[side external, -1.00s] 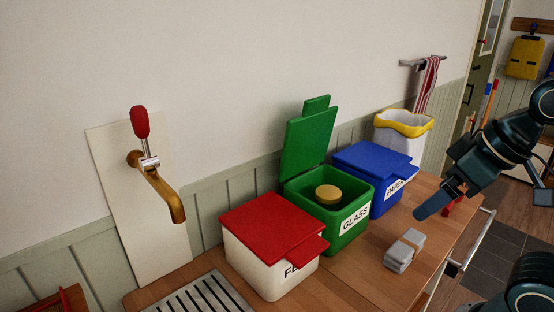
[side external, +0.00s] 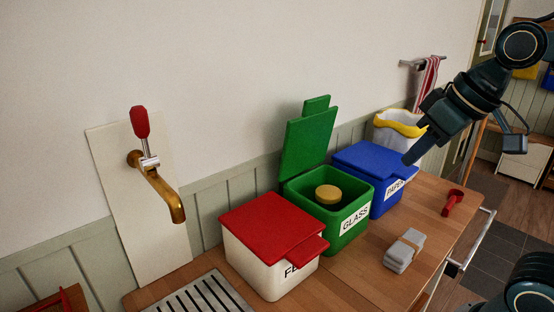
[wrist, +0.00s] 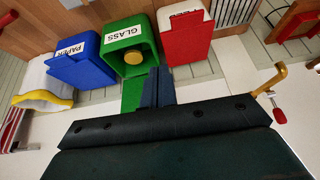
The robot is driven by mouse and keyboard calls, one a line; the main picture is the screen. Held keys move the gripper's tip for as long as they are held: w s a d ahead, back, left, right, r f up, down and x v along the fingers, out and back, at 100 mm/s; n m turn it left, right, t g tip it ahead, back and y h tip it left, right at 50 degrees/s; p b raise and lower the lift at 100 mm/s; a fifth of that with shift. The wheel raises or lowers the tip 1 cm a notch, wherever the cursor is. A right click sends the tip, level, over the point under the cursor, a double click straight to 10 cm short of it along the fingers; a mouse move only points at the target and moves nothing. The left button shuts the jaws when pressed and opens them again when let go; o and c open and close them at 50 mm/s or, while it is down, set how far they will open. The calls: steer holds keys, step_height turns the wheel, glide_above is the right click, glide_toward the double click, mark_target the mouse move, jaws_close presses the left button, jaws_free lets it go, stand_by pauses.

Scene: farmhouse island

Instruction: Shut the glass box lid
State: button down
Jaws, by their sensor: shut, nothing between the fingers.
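The green glass box (side external: 335,238) stands on the counter between the other two boxes. Its green lid (side external: 308,143) is raised, tilted back towards the wall. A yellow round object (side external: 327,194) lies in the box, and it also shows in the wrist view (wrist: 134,57). In the wrist view the green box (wrist: 128,38) carries a GLASS label, and part of its lid (wrist: 133,94) shows beside my fingers. My gripper (side external: 410,160) is shut and empty, up in the air to the right of the lid, near the blue paper box.
The blue paper box (side external: 375,160), lid down, stands right of the glass box; the box with the red lid (side external: 268,222) stands left. A white bin with a yellow liner (side external: 398,128) is behind. A grey bundle (side external: 403,252) and a red item (side external: 452,202) lie on the counter.

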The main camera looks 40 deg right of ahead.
steer(key=w+r, duration=0.6)
steer(key=w, duration=0.3)
steer(key=w+d+r, duration=0.2)
steer(key=w+d, duration=0.4)
steer(key=w, duration=0.5)
steer(key=w+d+r, duration=0.3)
steer(key=w+d, duration=0.3)
steer(key=w, duration=0.6)
steer(key=shift+d, duration=0.15)
steer(key=shift+w+f, duration=0.15)
steer(key=shift+f, duration=0.05)
steer(key=shift+w+f, duration=0.15)
steer(key=shift+f, duration=1.35)
steer(key=shift+w+f, duration=0.15)
steer(key=shift+f, duration=1.35)
steer(key=shift+w+f, duration=0.15)
steer(key=shift+f, duration=1.35)
steer(key=shift+s, duration=0.15)
